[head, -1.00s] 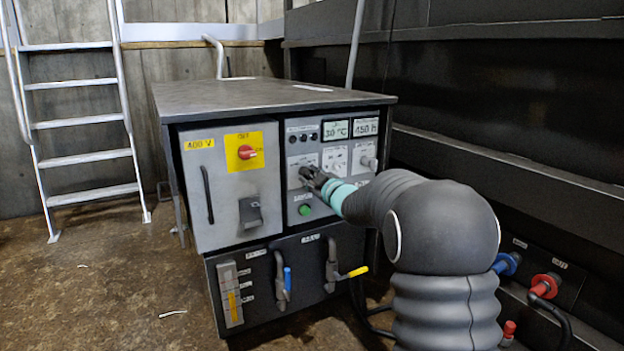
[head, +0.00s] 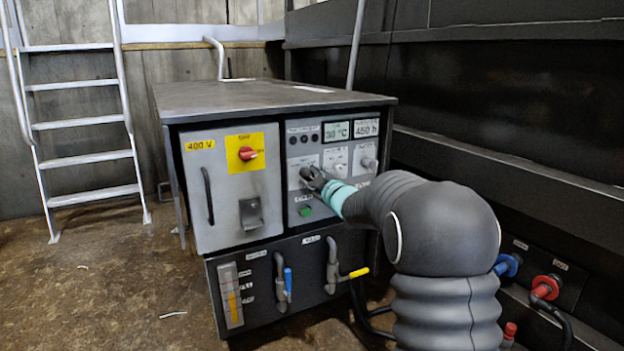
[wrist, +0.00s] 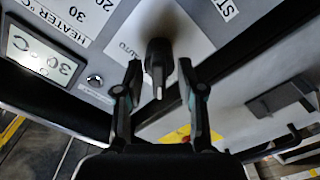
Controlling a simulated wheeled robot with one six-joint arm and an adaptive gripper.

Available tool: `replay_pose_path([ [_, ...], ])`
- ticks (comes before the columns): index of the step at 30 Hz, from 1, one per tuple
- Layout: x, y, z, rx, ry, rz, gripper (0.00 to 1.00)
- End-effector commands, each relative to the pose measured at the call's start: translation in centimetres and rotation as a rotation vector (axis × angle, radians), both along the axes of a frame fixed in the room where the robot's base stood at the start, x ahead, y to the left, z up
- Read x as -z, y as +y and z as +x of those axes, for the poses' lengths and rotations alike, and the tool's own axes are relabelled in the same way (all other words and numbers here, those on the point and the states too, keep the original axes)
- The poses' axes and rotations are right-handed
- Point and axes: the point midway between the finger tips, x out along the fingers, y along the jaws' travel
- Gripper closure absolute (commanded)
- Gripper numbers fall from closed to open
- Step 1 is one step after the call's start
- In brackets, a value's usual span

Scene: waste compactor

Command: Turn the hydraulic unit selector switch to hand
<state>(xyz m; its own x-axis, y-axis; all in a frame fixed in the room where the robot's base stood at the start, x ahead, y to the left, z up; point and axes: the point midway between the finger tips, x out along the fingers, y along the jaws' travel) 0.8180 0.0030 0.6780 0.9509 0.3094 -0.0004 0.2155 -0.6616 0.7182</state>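The hydraulic unit (head: 275,97) is a grey and black cabinet with a control panel on its right front. In the wrist view a black selector knob (wrist: 158,58) with a pale pointer stands on a light label plate (wrist: 135,32). The lettering by it is upside down and only partly legible. My gripper (wrist: 159,72) is open, with one finger on each side of the knob and a visible gap to both sides. In the head view my gripper (head: 313,179) is at the panel's left part and hides this knob.
A red main switch (head: 247,153) on a yellow plate is left of the panel. A green button (head: 305,211) sits just below my gripper. Other knobs (head: 338,161) and displays (head: 337,131) are close to the right. A dark wall (head: 480,150) runs along the right side.

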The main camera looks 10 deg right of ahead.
Motion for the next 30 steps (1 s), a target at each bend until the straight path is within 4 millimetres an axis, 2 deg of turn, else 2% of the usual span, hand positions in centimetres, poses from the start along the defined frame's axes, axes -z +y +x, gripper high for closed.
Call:
replay_pose_path([
  [5,-0.1,-0.3,-0.5,0.001,0.000,0.000,0.61],
  [8,-0.1,-0.7,-1.7,0.003,0.000,0.000,0.61],
  [21,0.0,-3.1,-9.4,0.001,0.000,0.000,0.61],
  [25,0.0,-3.5,-10.7,0.001,0.000,0.000,0.61],
  [30,0.0,-3.7,-11.4,0.000,0.000,-0.001,0.61],
])
